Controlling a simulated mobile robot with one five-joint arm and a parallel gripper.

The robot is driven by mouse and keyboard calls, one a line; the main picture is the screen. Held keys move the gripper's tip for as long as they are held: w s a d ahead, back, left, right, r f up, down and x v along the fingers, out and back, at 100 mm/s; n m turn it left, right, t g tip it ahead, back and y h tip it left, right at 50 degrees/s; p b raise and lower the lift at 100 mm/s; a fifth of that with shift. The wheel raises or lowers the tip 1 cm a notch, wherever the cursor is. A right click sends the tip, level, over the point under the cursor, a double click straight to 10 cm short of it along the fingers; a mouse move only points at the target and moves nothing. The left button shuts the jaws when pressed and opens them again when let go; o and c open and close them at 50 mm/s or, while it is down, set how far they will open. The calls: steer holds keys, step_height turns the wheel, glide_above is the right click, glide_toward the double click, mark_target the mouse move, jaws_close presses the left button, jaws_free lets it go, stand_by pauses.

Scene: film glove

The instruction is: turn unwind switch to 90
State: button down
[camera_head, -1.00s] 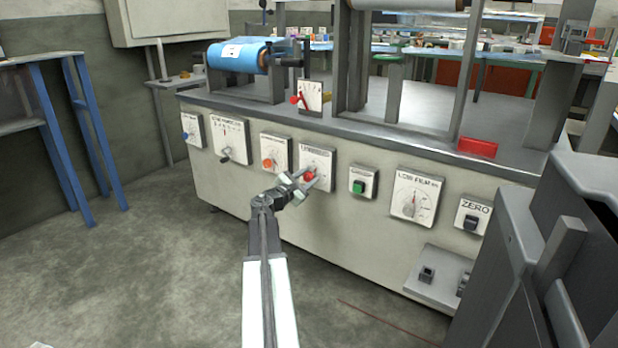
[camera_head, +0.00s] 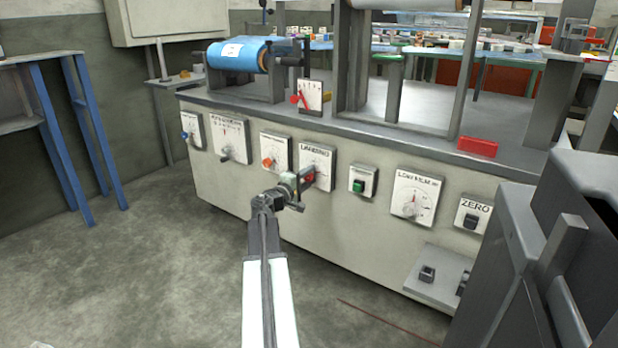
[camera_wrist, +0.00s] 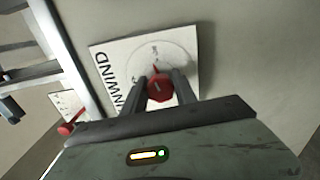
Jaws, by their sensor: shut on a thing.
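The unwind switch is a red knob with a pointer on a white square dial plate on the machine's front; the knob shows in the wrist view (camera_wrist: 160,88) and, partly covered, in the head view (camera_head: 309,178). The plate (camera_wrist: 109,57) reads UNWIND and appears turned on its side in the wrist view. The knob's pointer points up in that view, towards small dial marks that I cannot read. My gripper (camera_wrist: 161,84) is shut on the red knob, one finger on each side of it.
An orange knob (camera_head: 268,162) is on the panel to the left, and a green button (camera_head: 358,187) to the right. A red block (camera_head: 477,147) lies on the machine's top edge. The floor (camera_head: 130,270) in front is clear.

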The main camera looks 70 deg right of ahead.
steer(key=shift+s+f+m, duration=0.1)
steer(key=shift+s+m, duration=0.05)
steer(key=shift+m, duration=1.45)
steer(key=c, duration=1)
jaws_free()
steer(key=shift+a, duration=0.1)
steer(key=v, duration=0.7)
steer(key=shift+a, duration=0.3)
steer(key=shift+w, duration=0.2)
